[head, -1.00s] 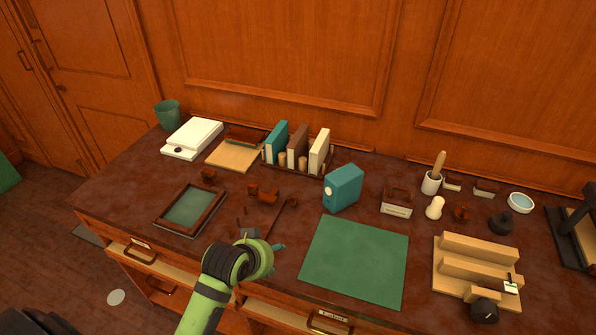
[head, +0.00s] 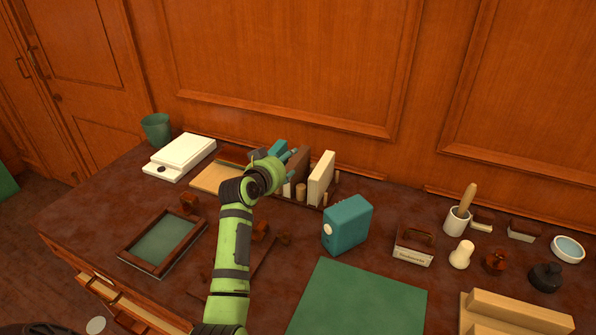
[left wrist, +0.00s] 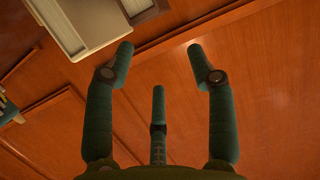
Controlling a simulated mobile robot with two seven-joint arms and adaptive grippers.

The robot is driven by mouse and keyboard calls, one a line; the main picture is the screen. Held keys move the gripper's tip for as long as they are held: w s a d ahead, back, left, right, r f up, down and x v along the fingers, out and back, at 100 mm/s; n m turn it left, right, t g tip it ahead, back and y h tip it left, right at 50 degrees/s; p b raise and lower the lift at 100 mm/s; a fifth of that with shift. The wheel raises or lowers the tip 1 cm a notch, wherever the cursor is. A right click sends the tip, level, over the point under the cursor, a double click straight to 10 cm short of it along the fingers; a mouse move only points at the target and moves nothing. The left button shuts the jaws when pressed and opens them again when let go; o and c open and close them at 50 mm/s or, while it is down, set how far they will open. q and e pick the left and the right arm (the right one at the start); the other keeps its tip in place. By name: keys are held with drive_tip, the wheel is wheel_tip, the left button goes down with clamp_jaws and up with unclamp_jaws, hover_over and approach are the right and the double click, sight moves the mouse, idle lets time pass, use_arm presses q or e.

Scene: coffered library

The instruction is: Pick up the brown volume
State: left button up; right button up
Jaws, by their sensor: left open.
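The brown volume (head: 301,165) stands upright in the book rack between a teal book (head: 278,147) and a cream book (head: 320,178) in the head view. My left gripper (head: 290,164) is at the rack, open and empty, with its fingers in front of the teal and brown books. It hides part of both, and I cannot tell whether it touches them. In the left wrist view its three fingers (left wrist: 160,75) are spread, with nothing between them. I cannot make out the brown volume there. My right gripper is not in view.
A white flat device (head: 183,155) and a wooden board (head: 216,178) lie left of the rack. A teal box (head: 347,225) stands in front, right of my forearm. A green mat (head: 360,300) and framed tray (head: 164,243) lie nearer. The panelled wall (head: 290,65) rises behind.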

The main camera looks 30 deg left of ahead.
sight(296, 167)
use_arm(q)
drive_tip(key=f, duration=0.1)
drive_tip(key=w+f, duration=0.1)
drive_tip(key=f, duration=0.1)
drive_tip(key=w+f, duration=0.1)
drive_tip(key=f, duration=0.1)
drive_tip(key=shift+w, duration=0.15)
drive_tip(key=shift+w+f, duration=0.1)
drive_tip(key=shift+w, duration=0.2)
drive_tip(key=x, duration=0.4)
drive_tip(key=shift+a, duration=0.1)
drive_tip(key=shift+w+f, duration=0.15)
drive_tip(key=shift+w, duration=0.25)
clamp_jaws()
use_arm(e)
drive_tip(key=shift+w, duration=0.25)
